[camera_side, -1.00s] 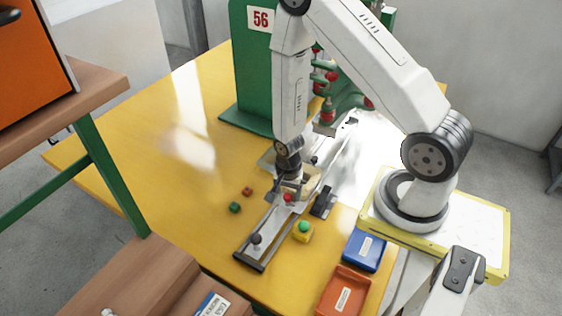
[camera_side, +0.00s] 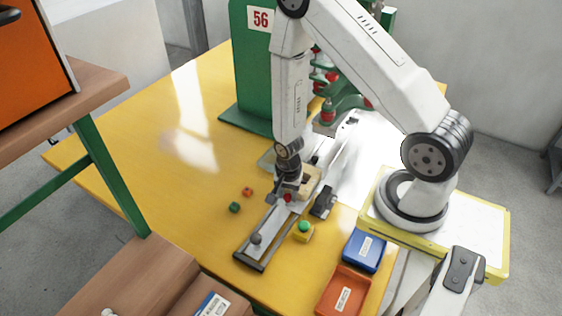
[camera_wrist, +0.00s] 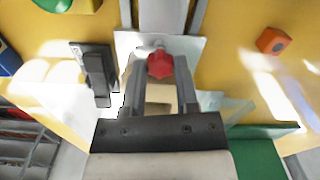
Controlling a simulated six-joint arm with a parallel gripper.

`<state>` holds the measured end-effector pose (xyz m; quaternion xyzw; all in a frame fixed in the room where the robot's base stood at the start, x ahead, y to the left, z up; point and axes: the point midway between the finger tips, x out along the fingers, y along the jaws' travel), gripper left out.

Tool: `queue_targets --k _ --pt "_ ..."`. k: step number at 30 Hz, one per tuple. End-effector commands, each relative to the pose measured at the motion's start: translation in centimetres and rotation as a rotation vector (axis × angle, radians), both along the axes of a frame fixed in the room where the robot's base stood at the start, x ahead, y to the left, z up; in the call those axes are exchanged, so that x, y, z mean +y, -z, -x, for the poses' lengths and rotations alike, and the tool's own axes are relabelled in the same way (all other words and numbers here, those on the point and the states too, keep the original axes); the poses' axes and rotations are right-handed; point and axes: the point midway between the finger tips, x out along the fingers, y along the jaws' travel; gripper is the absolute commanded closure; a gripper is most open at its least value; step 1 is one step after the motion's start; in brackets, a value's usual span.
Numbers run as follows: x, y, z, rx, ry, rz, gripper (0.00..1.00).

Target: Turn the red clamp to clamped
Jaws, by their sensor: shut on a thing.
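The red clamp (camera_wrist: 160,64) shows as a red knob between my gripper's fingertips in the wrist view. In the side view the red knob (camera_side: 288,198) is just below my gripper (camera_side: 287,192), on the metal rail fixture. My gripper (camera_wrist: 160,72) is shut on the red knob. A tan block (camera_wrist: 160,97) sits behind the knob between the fingers, and it also shows beside my gripper in the side view (camera_side: 310,181). The clamp's base under the knob is partly hidden by my fingers.
A black clamp-like part (camera_side: 323,202) stands right of the fixture. A yellow button box with a green button (camera_side: 303,231) is nearby. Small green (camera_side: 235,207) and red-orange (camera_side: 248,192) cubes lie left. Blue (camera_side: 364,250) and orange (camera_side: 343,292) trays stand front right. A green press (camera_side: 250,75) stands behind.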

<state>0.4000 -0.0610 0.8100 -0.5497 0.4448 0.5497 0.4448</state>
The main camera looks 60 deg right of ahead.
Motion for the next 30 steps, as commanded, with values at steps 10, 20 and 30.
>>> queue_targets --k 10,20,30 --pt "0.00 -0.04 -0.01 0.000 -0.137 0.000 1.00" --pt "0.01 -0.04 -0.01 0.000 -0.410 0.000 1.00" --pt "0.01 -0.05 -0.01 0.000 -0.735 0.000 1.00"
